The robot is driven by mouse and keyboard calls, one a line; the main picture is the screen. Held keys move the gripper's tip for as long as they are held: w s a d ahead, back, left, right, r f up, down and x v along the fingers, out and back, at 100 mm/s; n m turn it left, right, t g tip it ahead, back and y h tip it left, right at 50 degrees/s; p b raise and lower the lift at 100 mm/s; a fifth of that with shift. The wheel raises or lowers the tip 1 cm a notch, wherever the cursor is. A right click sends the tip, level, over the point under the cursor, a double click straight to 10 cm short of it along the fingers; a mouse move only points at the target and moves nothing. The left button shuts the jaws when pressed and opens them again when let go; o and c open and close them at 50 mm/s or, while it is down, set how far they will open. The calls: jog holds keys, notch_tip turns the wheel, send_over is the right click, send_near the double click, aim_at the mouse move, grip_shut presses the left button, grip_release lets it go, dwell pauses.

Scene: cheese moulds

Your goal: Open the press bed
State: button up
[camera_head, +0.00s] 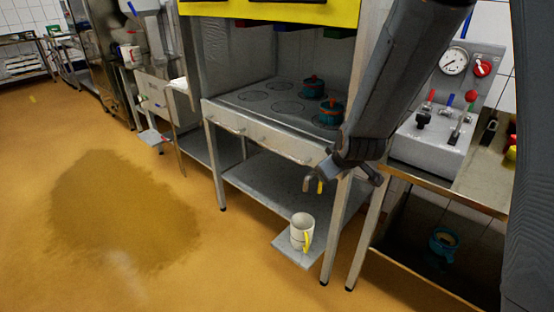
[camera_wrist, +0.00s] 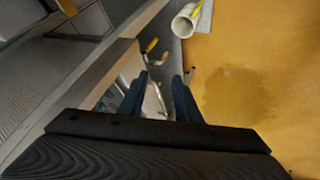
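The press bed (camera_head: 255,100) is a grey metal surface marked with several dark rings, inside a press frame. My gripper (camera_head: 318,182) is low at the panel's right end. In the wrist view its two dark fingers (camera_wrist: 160,82) stand apart. A curved silver bar shows between them; whether they touch it is unclear.
A white mug (camera_head: 301,231) with a yellow handle stands on a low grey plate below; it also shows in the wrist view (camera_wrist: 184,24). A steel bench with a gauge panel (camera_head: 468,72) is at the right. Open floor (camera_head: 120,210) lies to the left.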

aim_at(278, 151)
jog(key=w+a+f+n+t+y+b, duration=0.1)
jog(key=w+a+f+n+t+b, duration=0.5)
jog(key=w+a, duration=0.25)
jog(key=w+a+f+n+t+y+b, duration=0.1)
jog(key=w+a+f+n+t+b, duration=0.5)
jog(key=w, duration=0.4)
jog(key=shift+n+g, duration=0.3)
jog(key=shift+n, duration=0.4)
jog(key=w, duration=0.2)
jog(key=w+a+r+p, duration=0.1)
jog(key=w, duration=0.4)
jog(key=shift+a+r+p, duration=0.25)
jog(key=shift+a+p, duration=0.05)
jog(key=shift+p, duration=0.1)
grip_shut()
